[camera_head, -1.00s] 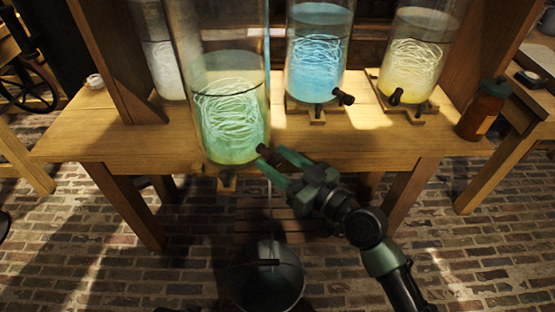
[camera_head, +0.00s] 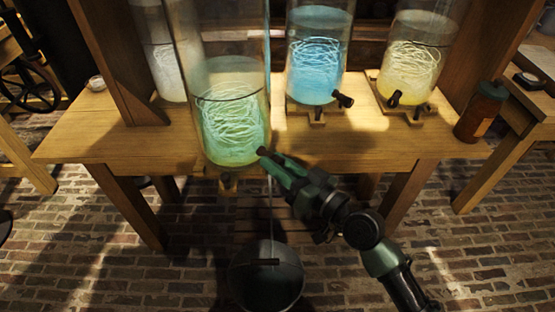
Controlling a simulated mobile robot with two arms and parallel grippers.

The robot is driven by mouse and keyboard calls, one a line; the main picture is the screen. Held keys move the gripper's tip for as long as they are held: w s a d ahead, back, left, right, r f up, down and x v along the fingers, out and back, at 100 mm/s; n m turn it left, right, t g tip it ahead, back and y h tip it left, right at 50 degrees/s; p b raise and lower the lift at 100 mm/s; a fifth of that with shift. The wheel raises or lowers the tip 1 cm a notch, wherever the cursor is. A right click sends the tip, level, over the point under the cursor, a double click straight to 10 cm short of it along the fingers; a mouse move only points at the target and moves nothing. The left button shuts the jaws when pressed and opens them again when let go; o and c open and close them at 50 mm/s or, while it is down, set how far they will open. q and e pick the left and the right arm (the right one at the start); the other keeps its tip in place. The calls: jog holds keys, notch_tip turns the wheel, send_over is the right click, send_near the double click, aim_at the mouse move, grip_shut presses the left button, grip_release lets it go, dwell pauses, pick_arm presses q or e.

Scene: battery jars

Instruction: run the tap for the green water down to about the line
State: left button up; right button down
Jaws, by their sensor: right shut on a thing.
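The tall glass jar of green water (camera_head: 233,135) stands at the table's front edge, with pale tangled strands inside. My right gripper (camera_head: 268,157) is shut on the dark tap handle (camera_head: 262,151) at the jar's lower right. A thin pale vertical streak (camera_head: 270,210) hangs below the tap, over the dark bucket (camera_head: 265,285) on the floor. It looks like a stream of water. My left gripper is not in view.
A blue-water jar (camera_head: 318,65) and a yellow-water jar (camera_head: 412,65) stand behind on wooden stands with taps. A pale jar (camera_head: 165,70) stands at the left, partly hidden. A brown bottle (camera_head: 481,112) stands at the table's right end. The table front (camera_head: 375,145) is bare.

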jog(key=m+p, duration=0.1)
jog(key=m, duration=0.2)
jog(key=shift+r+m, duration=0.1)
jog(key=shift+m, duration=0.2)
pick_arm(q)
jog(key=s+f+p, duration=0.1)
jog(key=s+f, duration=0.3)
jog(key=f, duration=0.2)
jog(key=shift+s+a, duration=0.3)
pick_arm(e)
jog(key=shift+m, duration=1.7)
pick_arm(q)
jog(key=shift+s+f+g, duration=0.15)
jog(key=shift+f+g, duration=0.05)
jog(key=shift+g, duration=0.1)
pick_arm(e)
jog(key=c, duration=1.1)
grip_release()
